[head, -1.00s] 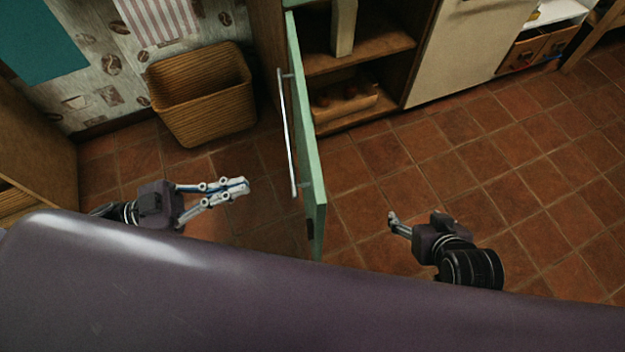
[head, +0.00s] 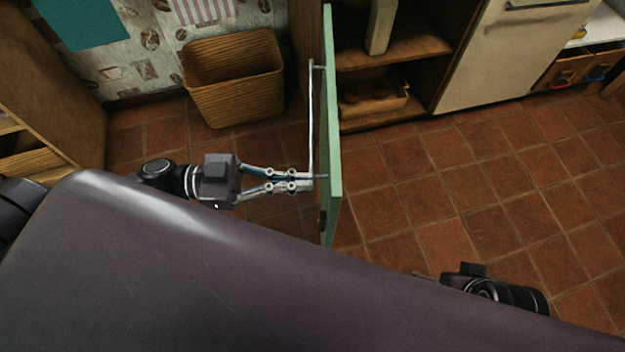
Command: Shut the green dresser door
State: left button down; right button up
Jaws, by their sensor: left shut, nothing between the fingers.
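The green dresser door (head: 333,135) stands wide open in the head view, seen nearly edge-on and pointing toward me. Its long metal handle (head: 311,115) is on its left face. My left gripper (head: 308,182) is shut and empty, with its fingertips at the lower end of the handle, close to the door's left face; I cannot tell whether they touch. My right gripper (head: 422,276) is low on the right, apart from the door, and its fingers are mostly hidden behind my body. The open dresser (head: 400,50) shows its shelves right of the door.
A wicker basket (head: 235,85) stands on the floor left of the door by the wall. A wooden box (head: 375,100) sits on the lower dresser shelf. A cream cabinet front (head: 510,50) is to the right. The tiled floor (head: 470,180) right of the door is clear.

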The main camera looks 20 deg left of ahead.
pick_arm(q)
jog(key=shift+x, duration=1.35)
jog(key=shift+d, duration=0.1)
